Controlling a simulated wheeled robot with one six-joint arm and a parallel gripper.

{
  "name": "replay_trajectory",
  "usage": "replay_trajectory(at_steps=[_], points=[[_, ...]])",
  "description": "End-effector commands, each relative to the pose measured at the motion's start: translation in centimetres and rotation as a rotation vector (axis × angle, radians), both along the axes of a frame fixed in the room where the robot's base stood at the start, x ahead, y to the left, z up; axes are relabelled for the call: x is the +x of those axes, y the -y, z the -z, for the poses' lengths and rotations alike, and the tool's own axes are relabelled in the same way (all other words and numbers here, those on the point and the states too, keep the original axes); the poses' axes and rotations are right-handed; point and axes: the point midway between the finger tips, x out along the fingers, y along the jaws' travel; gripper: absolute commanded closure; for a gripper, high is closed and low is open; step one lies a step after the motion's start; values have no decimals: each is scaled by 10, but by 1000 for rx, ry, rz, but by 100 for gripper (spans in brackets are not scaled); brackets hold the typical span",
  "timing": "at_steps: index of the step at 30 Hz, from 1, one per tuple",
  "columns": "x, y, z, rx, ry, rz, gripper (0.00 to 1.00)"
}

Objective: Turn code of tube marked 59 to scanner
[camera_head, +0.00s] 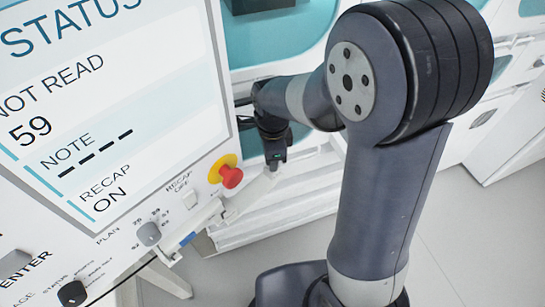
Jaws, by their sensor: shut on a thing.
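My gripper (274,160) is small and dark in the middle of the head view, pointing down over the white track beyond the panel. It is shut on a tube, of which only a small pale bit shows at the fingertips. The number and code on the tube are too small to make out. A large screen (110,100) at the left reads STATUS, NOT READ, 59, with NOTE as dashes and RECAP ON. I cannot pick out the scanner.
A control panel below the screen has a red and yellow stop button (230,176), a RECAP switch (189,199), a PLAN knob (149,233) and a dark STATUS knob (72,293). My arm covers much of the right middle. White cabinets stand behind; grey floor is clear at the right.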

Motion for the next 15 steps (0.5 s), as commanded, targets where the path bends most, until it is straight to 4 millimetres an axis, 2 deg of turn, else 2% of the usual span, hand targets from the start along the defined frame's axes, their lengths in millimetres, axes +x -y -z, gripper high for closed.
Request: replay_trajectory(at_steps=[4,5,13,15], points=[[0,0,0,0,0,0,95],[0,0,0,0,0,0,81],[0,0,0,0,0,0,59],[0,0,0,0,0,0,57]])
